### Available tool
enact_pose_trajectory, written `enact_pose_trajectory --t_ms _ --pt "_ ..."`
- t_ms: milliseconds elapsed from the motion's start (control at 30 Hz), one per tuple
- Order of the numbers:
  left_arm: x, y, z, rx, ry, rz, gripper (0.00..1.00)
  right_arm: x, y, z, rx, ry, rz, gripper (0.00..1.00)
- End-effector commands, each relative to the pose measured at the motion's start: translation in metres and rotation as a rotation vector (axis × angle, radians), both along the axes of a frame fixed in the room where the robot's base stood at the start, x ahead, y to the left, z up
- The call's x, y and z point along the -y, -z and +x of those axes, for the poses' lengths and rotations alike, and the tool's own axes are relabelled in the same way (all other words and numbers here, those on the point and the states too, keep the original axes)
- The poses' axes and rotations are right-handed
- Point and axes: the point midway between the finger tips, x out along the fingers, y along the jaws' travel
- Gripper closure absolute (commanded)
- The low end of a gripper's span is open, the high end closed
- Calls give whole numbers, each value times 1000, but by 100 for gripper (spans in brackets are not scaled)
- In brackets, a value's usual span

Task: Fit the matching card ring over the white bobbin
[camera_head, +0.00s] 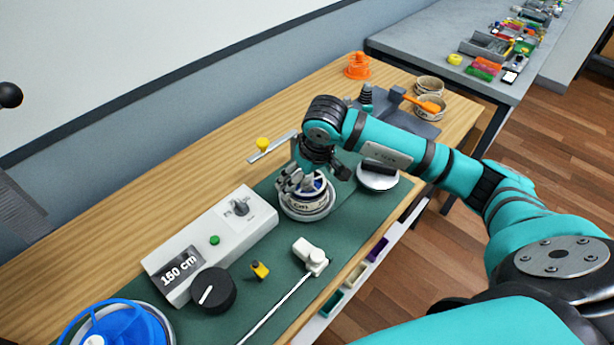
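A pale card ring (308,200) with dark "cm" lettering sits at a round, light-coloured base (306,214) on the green mat. Something white and blue shows inside the ring; I cannot tell whether it is the white bobbin. My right gripper (298,184) is right at the ring, coming down from above, with grey fingers over its rim. The fingers hide part of the ring, and their grip on it is not clear. Two more pale card rings, one behind (430,86) and one in front (431,108), stand at the far right of the bench. My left gripper is out of view.
A white box (212,242) reading "150 cm" with a black dial (213,290) stands left of the gripper. A blue reel (118,328) is at the lower left. A white slider (311,255) on a rod lies in front. An orange part (357,66) stands at the back.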

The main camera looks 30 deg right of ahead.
Motion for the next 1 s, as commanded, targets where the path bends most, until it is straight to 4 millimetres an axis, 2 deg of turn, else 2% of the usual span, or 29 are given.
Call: enact_pose_trajectory --t_ms 167,267,700,833,1000 --pt "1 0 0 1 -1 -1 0 0 -2 0 1 0 0 0" --pt "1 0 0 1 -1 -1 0 0 -10 -1 2 0 0 0" --pt "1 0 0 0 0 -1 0 2 -93 -24 5 -1 -1 0" --pt "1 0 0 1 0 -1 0 2 -108 -29 2 0 0 0" --pt "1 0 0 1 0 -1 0 2 -116 -32 1 0 0 0"
